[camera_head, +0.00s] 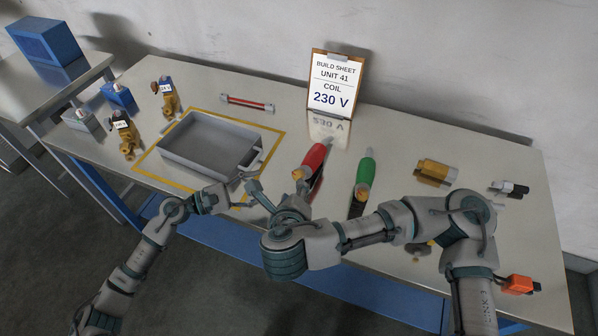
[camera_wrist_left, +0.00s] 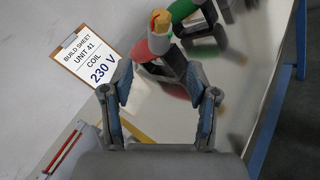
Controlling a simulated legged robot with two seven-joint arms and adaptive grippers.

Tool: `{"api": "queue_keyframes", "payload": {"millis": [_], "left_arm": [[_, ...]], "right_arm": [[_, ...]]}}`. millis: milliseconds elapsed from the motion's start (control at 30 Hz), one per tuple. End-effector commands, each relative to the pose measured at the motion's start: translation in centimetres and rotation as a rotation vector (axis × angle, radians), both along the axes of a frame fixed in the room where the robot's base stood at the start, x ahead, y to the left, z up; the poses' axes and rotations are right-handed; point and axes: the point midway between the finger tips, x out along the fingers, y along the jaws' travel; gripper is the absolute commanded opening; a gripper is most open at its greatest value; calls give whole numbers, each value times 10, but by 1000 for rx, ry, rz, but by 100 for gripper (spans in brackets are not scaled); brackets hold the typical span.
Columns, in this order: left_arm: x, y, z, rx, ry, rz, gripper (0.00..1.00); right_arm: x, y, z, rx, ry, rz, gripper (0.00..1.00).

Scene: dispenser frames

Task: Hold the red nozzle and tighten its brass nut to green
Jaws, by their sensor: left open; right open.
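My left gripper (camera_head: 232,193) is open at the tray's near right corner, left of the nozzle. In the left wrist view my left gripper (camera_wrist_left: 160,80) has its blue-padded fingers spread.
A green nozzle (camera_head: 366,170) lies right of the red one. The grey tray (camera_head: 190,168) sits inside a yellow outline. A build sheet (camera_head: 335,84) reading coil 230 V stands behind.

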Motion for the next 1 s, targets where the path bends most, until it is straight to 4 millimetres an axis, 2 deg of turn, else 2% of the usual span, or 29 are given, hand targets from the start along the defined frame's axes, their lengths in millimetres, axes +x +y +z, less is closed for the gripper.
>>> {"api": "queue_keyframes", "payload": {"millis": [400,600,800,1000], "left_arm": [[37,-84,2,-2,-2,-1,59],[52,-117,1,-2,-2,0,59],[60,-136,1,-3,0,2,59],[62,-140,1,-1,0,2,59]], "right_arm": [[0,-1,0,1,-1,0,42],[0,0,0,0,0,0,42],[0,1,0,-1,-1,0,42],[-1,1,0,-1,-1,0,42]]}}
